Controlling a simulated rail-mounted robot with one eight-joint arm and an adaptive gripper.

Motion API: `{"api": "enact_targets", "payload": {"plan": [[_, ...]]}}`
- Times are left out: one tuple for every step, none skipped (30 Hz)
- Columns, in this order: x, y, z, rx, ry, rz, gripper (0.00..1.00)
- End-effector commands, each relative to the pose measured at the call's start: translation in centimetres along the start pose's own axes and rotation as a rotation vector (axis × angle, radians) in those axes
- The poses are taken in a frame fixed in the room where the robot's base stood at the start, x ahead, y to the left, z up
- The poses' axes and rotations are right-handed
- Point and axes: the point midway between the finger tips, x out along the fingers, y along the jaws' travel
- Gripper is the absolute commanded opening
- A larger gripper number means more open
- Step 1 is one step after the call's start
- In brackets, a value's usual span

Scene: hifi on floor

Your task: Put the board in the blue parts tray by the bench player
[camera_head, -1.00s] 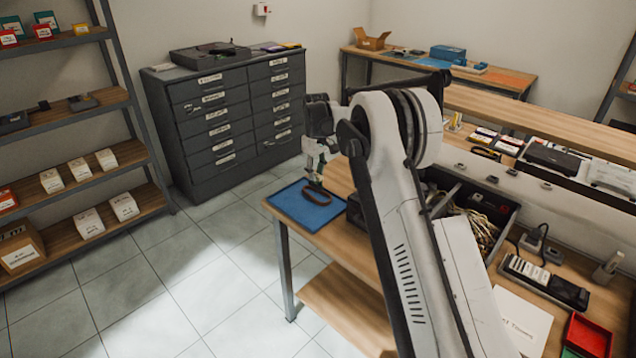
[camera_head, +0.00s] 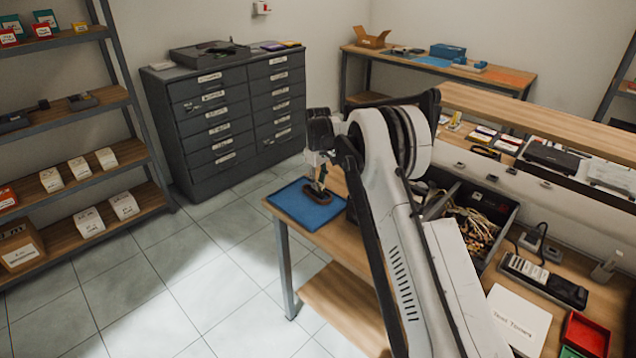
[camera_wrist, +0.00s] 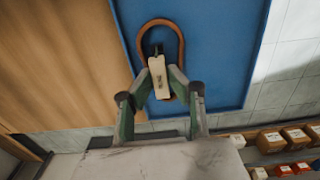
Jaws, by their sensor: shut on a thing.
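The blue parts tray (camera_head: 291,207) lies on the left end of the wooden bench, and its blue floor fills much of the wrist view (camera_wrist: 225,45). My gripper (camera_wrist: 158,88) is shut on a small cream-coloured piece (camera_wrist: 157,68), apparently the board, with a dark end pointing away from me. In the head view my gripper (camera_head: 317,180) is over the tray. The piece overlaps the inside of the brown loop in the wrist view; I cannot tell whether it touches the tray floor.
A brown loop (camera_wrist: 145,30) lies in the tray. Bare bench wood (camera_wrist: 60,60) is beside it. An open dark bin of cables (camera_head: 483,212) and a flat dark device (camera_head: 550,157) are farther right on the bench. The floor left of the bench is clear.

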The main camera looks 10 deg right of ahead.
Motion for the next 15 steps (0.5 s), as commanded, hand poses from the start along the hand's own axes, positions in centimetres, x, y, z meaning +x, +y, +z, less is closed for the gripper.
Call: {"api": "enact_targets", "payload": {"plan": [[0.09, 0.0, -0.01, 0.0, 0.0, 0.0, 0.18], [0.06, -0.01, 0.0, 0.0, 0.0, 0.0, 0.22], [0.04, -0.01, 0.0, 0.0, 0.0, 0.0, 0.28], [0.04, 0.0, -0.01, 0.0, 0.0, 0.0, 0.32], [0.03, 0.0, 0.0, 0.0, 0.0, 0.0, 0.34], [0.03, 0.0, 0.0, 0.0, 0.0, 0.0, 0.34], [0.02, 0.0, 0.0, 0.0, 0.0, 0.0, 0.34], [0.02, 0.0, 0.0, 0.0, 0.0, 0.0, 0.34], [0.02, 0.0, 0.0, 0.0, 0.0, 0.0, 0.34], [0.02, 0.0, 0.0, 0.0, 0.0, 0.0, 0.34], [0.01, 0.0, 0.0, 0.0, 0.0, 0.0, 0.34], [-0.02, 0.0, 0.0, 0.0, 0.0, 0.0, 0.34], [-0.07, 0.0, 0.0, 0.0, 0.0, 0.0, 0.34], [-0.17, 0.0, 0.0, 0.0, 0.0, 0.0, 0.34], [-0.34, 0.0, 0.0, 0.0, 0.0, 0.0, 0.34]]}}
